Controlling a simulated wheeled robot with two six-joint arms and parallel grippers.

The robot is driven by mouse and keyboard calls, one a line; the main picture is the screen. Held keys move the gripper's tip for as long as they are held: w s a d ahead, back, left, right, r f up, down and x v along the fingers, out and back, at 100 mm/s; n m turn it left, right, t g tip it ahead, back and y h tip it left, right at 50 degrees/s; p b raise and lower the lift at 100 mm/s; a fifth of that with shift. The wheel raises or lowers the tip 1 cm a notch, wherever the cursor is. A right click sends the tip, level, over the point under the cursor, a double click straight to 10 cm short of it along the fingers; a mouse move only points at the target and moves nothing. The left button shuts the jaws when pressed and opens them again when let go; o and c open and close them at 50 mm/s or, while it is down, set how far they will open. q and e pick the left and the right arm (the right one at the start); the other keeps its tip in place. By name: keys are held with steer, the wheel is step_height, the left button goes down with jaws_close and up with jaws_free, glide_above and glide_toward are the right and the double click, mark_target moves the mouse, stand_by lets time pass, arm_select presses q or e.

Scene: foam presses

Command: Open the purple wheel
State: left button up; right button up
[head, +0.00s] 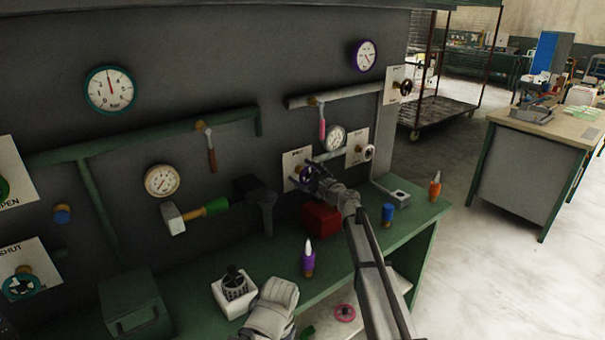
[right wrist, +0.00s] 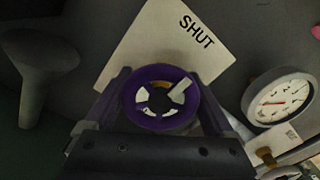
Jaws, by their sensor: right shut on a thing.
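The purple wheel (head: 304,174) is mounted on the dark panel in front of a white plate in the head view. In the right wrist view the purple wheel (right wrist: 132,98) faces the camera, with a brass centre and pale spokes. The plate (right wrist: 155,40) behind it reads SHUT and looks tilted there. My right gripper (head: 312,180) is at the wheel. In the wrist view its two fingers (right wrist: 162,105) stand on either side of the rim, shut on it. My arm partly hides the wheel in the head view.
A red box (head: 321,219), a blue cylinder (head: 388,213), a purple bottle (head: 308,262) and an orange bottle (head: 435,186) stand on the green bench. Pipes with levers and gauges (head: 335,138) surround the wheel. A dark handwheel (head: 406,87) is at upper right.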

steer(key=c, duration=0.4)
steer(key=n, duration=0.7)
steer(key=shift+n, duration=0.3)
steer(key=n, duration=0.5)
steer(key=shift+n, duration=2.5)
steer(key=shift+s, duration=0.1)
